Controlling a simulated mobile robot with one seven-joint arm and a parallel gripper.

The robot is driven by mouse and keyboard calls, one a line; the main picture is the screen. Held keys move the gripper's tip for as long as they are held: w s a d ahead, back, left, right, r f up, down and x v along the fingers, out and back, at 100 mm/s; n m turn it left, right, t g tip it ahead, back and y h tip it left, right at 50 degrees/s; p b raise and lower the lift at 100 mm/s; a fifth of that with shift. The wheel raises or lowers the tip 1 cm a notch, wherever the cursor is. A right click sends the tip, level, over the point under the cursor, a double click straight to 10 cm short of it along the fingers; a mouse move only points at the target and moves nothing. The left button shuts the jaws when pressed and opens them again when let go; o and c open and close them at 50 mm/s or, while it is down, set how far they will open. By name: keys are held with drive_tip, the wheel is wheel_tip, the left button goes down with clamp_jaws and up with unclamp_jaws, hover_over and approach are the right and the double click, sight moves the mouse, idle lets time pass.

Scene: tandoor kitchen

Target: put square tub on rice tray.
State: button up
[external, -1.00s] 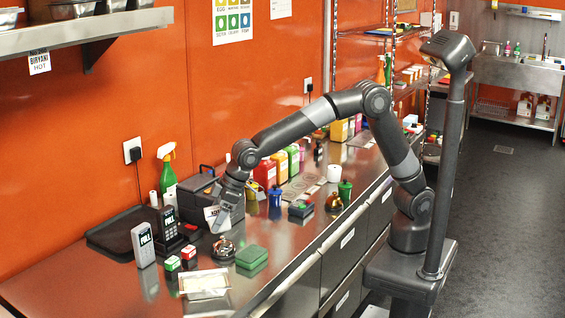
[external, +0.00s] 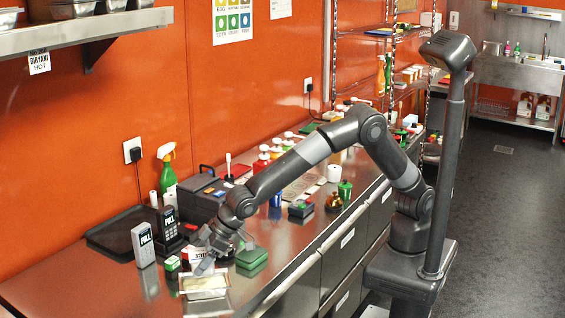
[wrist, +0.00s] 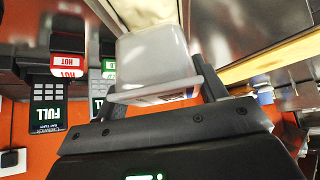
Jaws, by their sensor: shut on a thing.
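In the external view the tub is small and mostly hidden by the gripper. Part of a cream surface (wrist: 143,10) shows beyond the tub in the wrist view. I cannot tell whether the tub touches the tray.
Two keypad devices (external: 143,245) marked FULL and small red-and-green boxes (external: 172,265) stand left of the gripper. A green sponge-like block (external: 251,257) lies close on the right. A dark box (external: 200,195) and a spray bottle (external: 167,170) stand behind.

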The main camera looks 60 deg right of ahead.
sight(203, 273)
drive_tip(key=shift+f, duration=1.95)
drive_tip(key=shift+f, duration=0.1)
drive_tip(key=shift+f, duration=0.3)
drive_tip(key=o, duration=1.2)
drive_tip(key=shift+d+f, duration=0.1)
drive_tip(key=shift+f, duration=0.05)
drive_tip(key=shift+r, duration=0.35)
drive_tip(key=v, duration=1.2)
drive_tip(key=shift+r, duration=0.15)
